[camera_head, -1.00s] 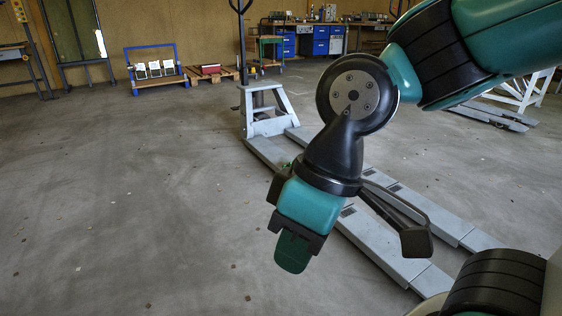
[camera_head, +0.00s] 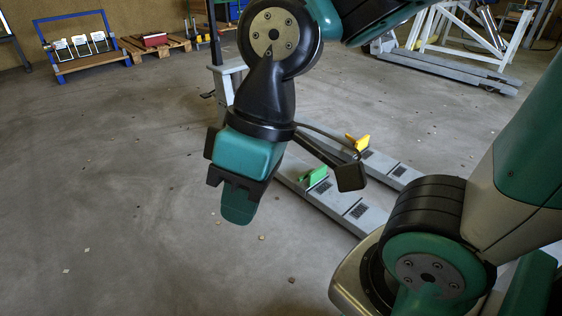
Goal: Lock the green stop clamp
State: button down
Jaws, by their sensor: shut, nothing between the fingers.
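The green stop clamp (camera_head: 314,176) is a small bright green piece on the nearer light grey fork (camera_head: 354,213) of a pallet truck, right of my gripper in the picture. Whether it is locked cannot be told at this size. A similar yellow clamp (camera_head: 358,142) stands on the farther fork. My gripper (camera_head: 238,207) points down, shut and empty, in front of the floor left of the forks. It looks apart from the clamp. My wrist and arm hide part of the pallet truck.
Bare concrete floor (camera_head: 120,200) lies open to the left. A blue-framed rack (camera_head: 72,55) and a pallet with a red box (camera_head: 154,39) stand at the back left. A white metal frame (camera_head: 465,35) stands at the back right. My own arm and base fill the lower right.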

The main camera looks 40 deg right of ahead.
aim_at(304, 176)
jog(key=i, duration=1.35)
jog(key=z, duration=0.65)
